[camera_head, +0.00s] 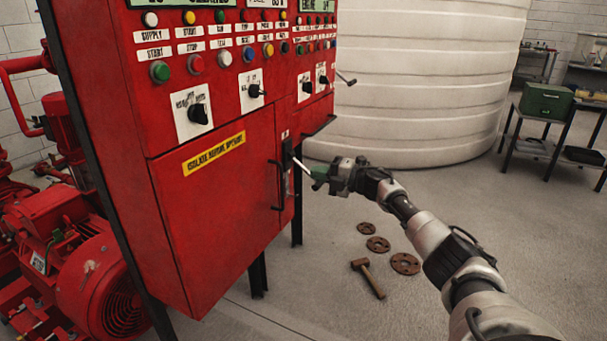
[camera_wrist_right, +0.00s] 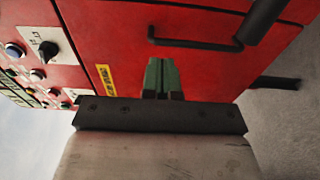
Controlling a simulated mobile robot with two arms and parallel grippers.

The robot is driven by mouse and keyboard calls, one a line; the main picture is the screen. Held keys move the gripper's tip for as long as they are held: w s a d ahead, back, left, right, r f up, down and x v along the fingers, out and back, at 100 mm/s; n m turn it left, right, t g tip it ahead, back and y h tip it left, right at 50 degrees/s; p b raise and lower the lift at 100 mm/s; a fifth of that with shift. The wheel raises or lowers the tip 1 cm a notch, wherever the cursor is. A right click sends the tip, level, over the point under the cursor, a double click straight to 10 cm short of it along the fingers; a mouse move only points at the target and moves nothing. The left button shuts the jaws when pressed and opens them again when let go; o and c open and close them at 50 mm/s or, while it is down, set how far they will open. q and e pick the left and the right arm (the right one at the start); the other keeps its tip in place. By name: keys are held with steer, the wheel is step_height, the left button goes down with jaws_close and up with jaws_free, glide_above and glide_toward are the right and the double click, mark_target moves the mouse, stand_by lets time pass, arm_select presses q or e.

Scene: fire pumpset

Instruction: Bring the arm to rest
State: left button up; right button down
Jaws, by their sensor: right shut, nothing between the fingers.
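My right arm (camera_head: 425,225) reaches in from the lower right. Its gripper (camera_head: 318,174) is in front of the right part of the red control cabinet (camera_head: 215,215). In the right wrist view the green fingers (camera_wrist_right: 163,77) are together, with nothing between them, and point at the red cabinet face (camera_wrist_right: 130,45). A thin pale rod (camera_head: 302,166) shows between the cabinet and the gripper in the head view; I cannot tell whether they touch. A black door handle (camera_head: 278,186) is left of the gripper. My left gripper is out of view.
Knobs and coloured buttons (camera_head: 160,71) cover the upper cabinet. A red pump motor (camera_head: 95,270) stands left. Rusty flanges (camera_head: 405,264) and a hammer (camera_head: 368,277) lie on the floor below my right arm. A white tank (camera_head: 420,80) stands behind; open floor lies right.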

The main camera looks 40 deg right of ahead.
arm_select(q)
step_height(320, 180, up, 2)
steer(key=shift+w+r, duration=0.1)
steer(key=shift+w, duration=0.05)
arm_select(e)
steer(key=s+d, duration=0.2)
steer(key=d, duration=0.1)
steer(key=s+d, duration=0.1)
steer(key=d, duration=0.1)
steer(key=shift+f, duration=0.15)
steer(key=shift+a, duration=0.15)
